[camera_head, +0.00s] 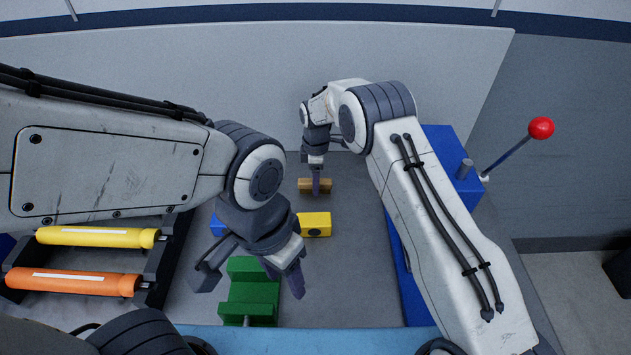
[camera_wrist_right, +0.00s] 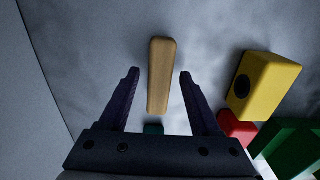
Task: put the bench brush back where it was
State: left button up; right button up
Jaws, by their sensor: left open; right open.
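A light wooden bar, seemingly the bench brush (camera_head: 304,186), lies on the grey worktop near the back panel; no bristles show. In the right wrist view the wooden bar (camera_wrist_right: 161,75) lies lengthwise between and beyond the open fingers, with gaps on both sides. My right gripper (camera_head: 316,185) points down over it, partly covering it in the head view; the wrist view shows its fingers (camera_wrist_right: 158,80) empty. My left gripper (camera_head: 285,275) is open and empty above the worktop, beside and partly over a green vise-like block (camera_head: 250,292).
A yellow block (camera_head: 315,224) with a dark hole stands in front of the bar. A red piece (camera_wrist_right: 238,128) shows near it. A rack with yellow (camera_head: 95,237) and orange (camera_head: 70,281) cylinders is at left. A red-knobbed lever (camera_head: 540,128) stands at right.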

notch_tip(320, 180, up, 3)
jog(key=shift+w+r+b, duration=0.1)
jog(key=shift+b, duration=0.8)
jog(key=s+a+r+m, duration=0.2)
jog(key=s+r+m, duration=0.1)
jog(key=s+r, duration=0.9)
jog(key=s+d+r+m, duration=0.1)
jog(key=s+d+m, duration=0.1)
jog(key=s, duration=0.7)
jog(key=s+d+m, duration=0.2)
jog(key=s+m, duration=0.1)
jog(key=s, duration=0.6)
jog(key=s+d+r+m+y, duration=0.1)
jog(key=s+d+m, duration=0.1)
jog(key=s, duration=0.7)
jog(key=shift+d+r+m+b, duration=0.3)
jog(key=shift+d+m+b, duration=0.1)
jog(key=shift+d, duration=0.05)
jog(key=shift+s, duration=0.1)
jog(key=shift+c, duration=0.2)
